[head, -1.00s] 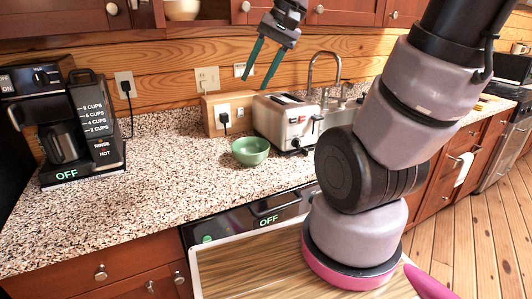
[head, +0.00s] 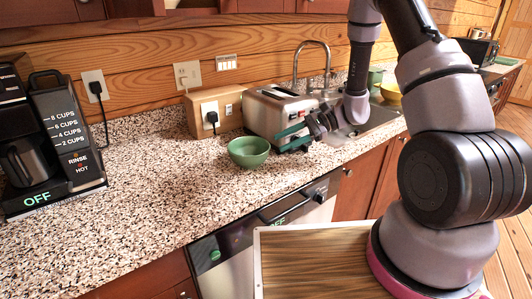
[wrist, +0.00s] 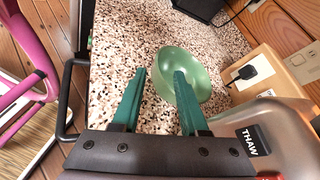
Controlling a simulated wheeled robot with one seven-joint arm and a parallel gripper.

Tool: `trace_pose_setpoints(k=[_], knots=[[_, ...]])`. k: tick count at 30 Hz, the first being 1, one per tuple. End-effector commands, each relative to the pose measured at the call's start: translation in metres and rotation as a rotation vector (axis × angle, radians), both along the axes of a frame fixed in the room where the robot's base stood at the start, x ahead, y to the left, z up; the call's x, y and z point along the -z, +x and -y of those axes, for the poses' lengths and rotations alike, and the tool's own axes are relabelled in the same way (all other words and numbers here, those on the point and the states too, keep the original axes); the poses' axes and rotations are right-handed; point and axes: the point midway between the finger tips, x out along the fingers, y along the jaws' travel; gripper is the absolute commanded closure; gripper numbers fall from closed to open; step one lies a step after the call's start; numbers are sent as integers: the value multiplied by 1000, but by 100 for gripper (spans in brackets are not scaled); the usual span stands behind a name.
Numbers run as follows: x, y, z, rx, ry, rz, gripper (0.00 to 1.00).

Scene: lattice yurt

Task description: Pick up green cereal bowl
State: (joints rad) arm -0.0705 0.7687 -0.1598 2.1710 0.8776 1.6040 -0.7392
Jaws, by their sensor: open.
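The green cereal bowl (head: 249,152) sits upright on the speckled counter, in front of the toaster and outlet box. It looks empty. In the wrist view the bowl (wrist: 196,66) lies just past my fingertips, and one finger covers part of its near side. My gripper (head: 288,138) is open, with green fingers pointing left toward the bowl from its right side. In the wrist view, my gripper (wrist: 160,74) has nothing between its fingers. The small gap between the fingers and the bowl is hard to judge.
A toaster (head: 268,111) stands close behind my gripper. An outlet box (head: 214,112) with a black plug is behind the bowl. A coffee maker (head: 50,140) stands at left. The counter (head: 150,190) between is clear.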

Motion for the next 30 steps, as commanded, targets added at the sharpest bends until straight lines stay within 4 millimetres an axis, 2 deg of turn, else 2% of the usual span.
trace_pose_setpoints(k=[1, 5, 9, 19, 27, 30], knots=[[7, 1, -1, 11, 7, -13, 57], [17, 2, -8, 22, 16, -22, 57], [24, -1, -29, 21, 15, -22, 57], [35, -4, -59, 23, 14, -20, 57], [49, -8, -95, 22, 14, -19, 57], [51, -8, -100, 23, 13, -17, 57]])
